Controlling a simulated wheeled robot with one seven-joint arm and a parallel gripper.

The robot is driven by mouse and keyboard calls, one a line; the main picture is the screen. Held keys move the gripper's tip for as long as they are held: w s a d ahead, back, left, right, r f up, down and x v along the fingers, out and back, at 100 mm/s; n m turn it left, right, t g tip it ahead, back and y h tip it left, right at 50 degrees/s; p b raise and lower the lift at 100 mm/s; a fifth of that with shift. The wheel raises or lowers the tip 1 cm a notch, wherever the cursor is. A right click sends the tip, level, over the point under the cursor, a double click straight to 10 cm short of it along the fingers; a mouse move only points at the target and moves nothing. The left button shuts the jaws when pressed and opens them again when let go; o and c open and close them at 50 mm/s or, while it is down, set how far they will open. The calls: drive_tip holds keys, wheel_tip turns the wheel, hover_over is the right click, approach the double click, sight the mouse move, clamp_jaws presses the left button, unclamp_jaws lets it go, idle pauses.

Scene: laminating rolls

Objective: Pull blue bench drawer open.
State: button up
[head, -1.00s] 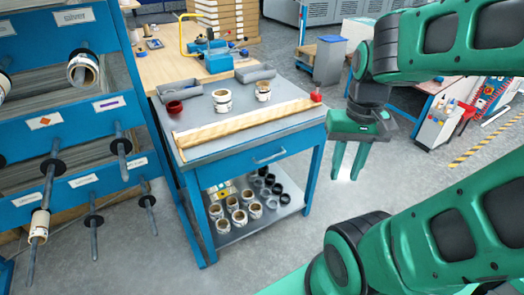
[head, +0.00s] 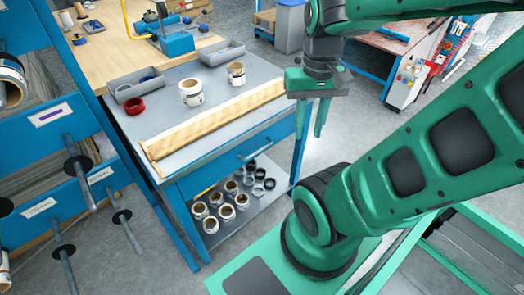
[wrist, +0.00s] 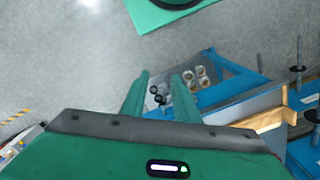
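The blue bench drawer (head: 222,164) is set under the grey top of the blue bench and looks shut. Its thin bar handle (head: 255,150) is on the front face, right of the middle. My gripper (head: 309,134) points down by the bench's front right corner, to the right of the handle and apart from it. Its two green fingers are spread with nothing between them. In the wrist view my gripper (wrist: 165,76) is also open, with the bench's lower shelf beyond the fingertips. I cannot make out the handle in that view.
Several rolls (head: 227,213) stand on the lower shelf. A blue rack with rods (head: 85,185) stands at the left. Floor before the bench is clear.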

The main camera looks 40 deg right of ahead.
drive_tip(key=w+d+f+t+y, duration=0.4)
drive_tip(key=f+y, duration=0.1)
drive_tip(key=f, duration=0.5)
drive_tip(key=w+d+f+t+y, duration=0.3)
drive_tip(key=w+f+t+y, duration=0.15)
drive_tip(key=f, duration=0.45)
drive_tip(key=w+d+f+t+y, duration=0.4)
drive_tip(key=f+t+y, duration=0.1)
drive_tip(key=f, duration=0.5)
drive_tip(key=x, duration=1)
drive_tip(key=shift+a+m, duration=0.3)
drive_tip(key=shift+a, duration=0.15)
drive_tip(key=shift+w+r, duration=0.1)
drive_tip(key=shift+c, duration=0.3)
clamp_jaws()
